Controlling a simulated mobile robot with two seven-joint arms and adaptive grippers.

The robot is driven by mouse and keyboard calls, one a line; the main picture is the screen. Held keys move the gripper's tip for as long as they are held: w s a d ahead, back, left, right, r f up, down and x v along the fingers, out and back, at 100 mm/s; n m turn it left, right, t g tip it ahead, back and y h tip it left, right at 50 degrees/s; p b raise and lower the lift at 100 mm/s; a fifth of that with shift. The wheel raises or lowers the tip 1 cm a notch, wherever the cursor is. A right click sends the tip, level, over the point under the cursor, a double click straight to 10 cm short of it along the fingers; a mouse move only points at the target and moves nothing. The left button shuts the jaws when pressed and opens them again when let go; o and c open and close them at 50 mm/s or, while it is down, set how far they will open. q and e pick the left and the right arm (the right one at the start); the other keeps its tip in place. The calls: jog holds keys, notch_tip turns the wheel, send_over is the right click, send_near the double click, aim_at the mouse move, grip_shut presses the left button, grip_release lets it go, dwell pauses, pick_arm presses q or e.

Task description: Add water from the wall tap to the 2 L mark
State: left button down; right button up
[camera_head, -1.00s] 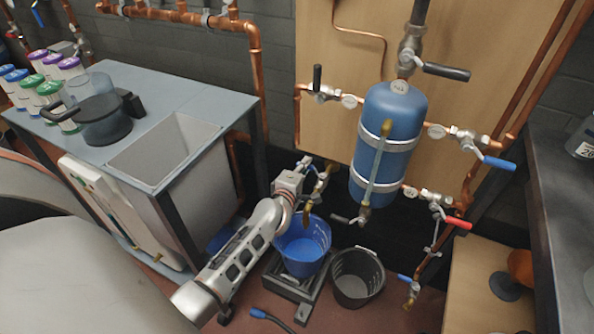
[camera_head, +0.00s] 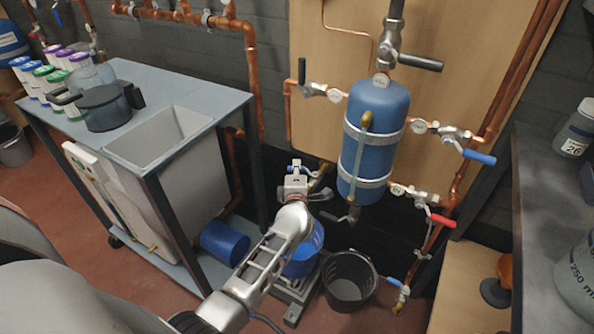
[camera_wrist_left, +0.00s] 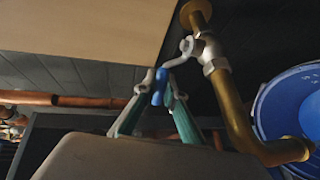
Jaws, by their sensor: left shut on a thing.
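The brass wall tap (camera_head: 320,178) sits low on the wall, left of the blue tank; in the left wrist view its bent pipe (camera_wrist_left: 236,115) runs down beside the bucket. My left gripper (camera_head: 297,168) is at the tap; in the left wrist view its fingers (camera_wrist_left: 158,95) are shut on the tap's blue handle (camera_wrist_left: 160,84). The blue bucket (camera_head: 303,262) stands on a grey platform (camera_head: 290,296) below the tap, partly hidden by my left arm. The bucket also shows in the left wrist view (camera_wrist_left: 290,105). Its water level and marks cannot be read. My right gripper is out of view.
A black bucket (camera_head: 350,283) stands right of the blue one. The blue tank (camera_head: 374,140) and its valves hang on the wall above. A sink bench (camera_head: 215,95) with a pot and containers is at left. A dark bench (camera_head: 545,200) is at right.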

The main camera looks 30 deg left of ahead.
pick_arm(q)
jog(key=shift+s+d+n+g+y, duration=0.1)
jog(key=shift+s+n+g+y, duration=0.15)
jog(key=shift+n+y, duration=0.2)
dwell(0.3)
jog(key=c, duration=2.1)
grip_release()
jog(key=v, duration=0.7)
jog(key=shift+s+d+r, duration=0.1)
jog(key=shift+s+d, duration=0.05)
